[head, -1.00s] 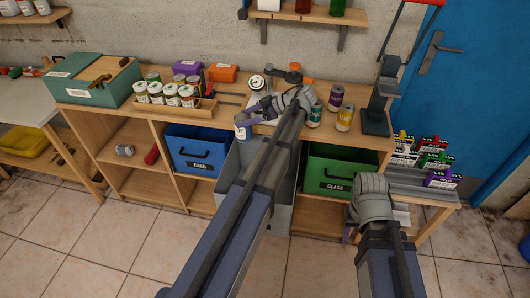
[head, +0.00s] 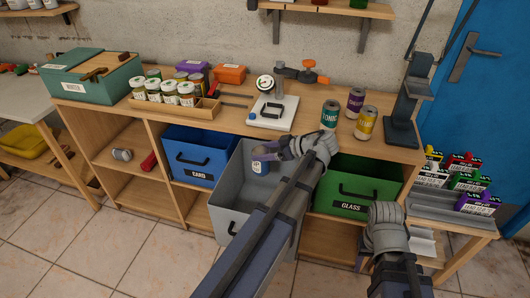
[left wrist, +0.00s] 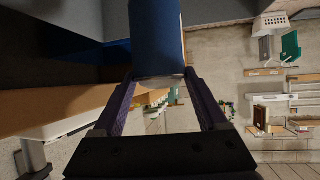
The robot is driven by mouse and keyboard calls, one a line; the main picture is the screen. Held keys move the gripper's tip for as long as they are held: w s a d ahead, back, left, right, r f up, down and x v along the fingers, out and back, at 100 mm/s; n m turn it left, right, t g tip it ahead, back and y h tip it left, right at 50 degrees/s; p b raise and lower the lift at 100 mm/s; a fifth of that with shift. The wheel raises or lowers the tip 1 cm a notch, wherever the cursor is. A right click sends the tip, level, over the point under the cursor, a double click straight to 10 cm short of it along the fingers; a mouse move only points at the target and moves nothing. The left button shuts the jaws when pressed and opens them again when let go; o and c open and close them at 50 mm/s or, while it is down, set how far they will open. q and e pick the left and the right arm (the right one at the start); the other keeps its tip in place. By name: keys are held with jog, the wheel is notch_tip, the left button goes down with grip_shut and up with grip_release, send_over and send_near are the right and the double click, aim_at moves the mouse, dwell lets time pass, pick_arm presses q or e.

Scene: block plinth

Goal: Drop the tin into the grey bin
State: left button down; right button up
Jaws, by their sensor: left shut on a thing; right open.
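The tin (head: 260,167), with a blue and white label, hangs in my left gripper (head: 263,154). In the head view it shows against the inside of the grey bin (head: 229,222), near its back; I cannot tell whether it is below the rim. In the left wrist view the blue tin (left wrist: 157,38) is between the two fingers of my left gripper (left wrist: 160,82), which is shut on it. My left arm covers the right part of the bin. My right gripper (head: 386,228) is low at the right, its fingers mostly hidden by its wrist.
A blue CARD bin (head: 195,163) stands left of the grey bin and a green GLASS bin (head: 357,188) right of it. On the bench above are several jars, a white scale (head: 274,112) and three cans, including a yellow one (head: 366,124). Open floor lies in front.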

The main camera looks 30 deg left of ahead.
aim_at(265, 164)
pick_arm(q)
jog(key=shift+f+b, duration=2.7)
jog(key=shift+f, duration=0.2)
jog(key=shift+r, duration=0.1)
grip_release()
jog(key=p+v, duration=0.3)
jog(key=v, duration=0.4)
jog(key=shift+d+r+p, duration=0.15)
jog(key=shift+d+p, duration=0.2)
jog(key=shift+p, duration=0.05)
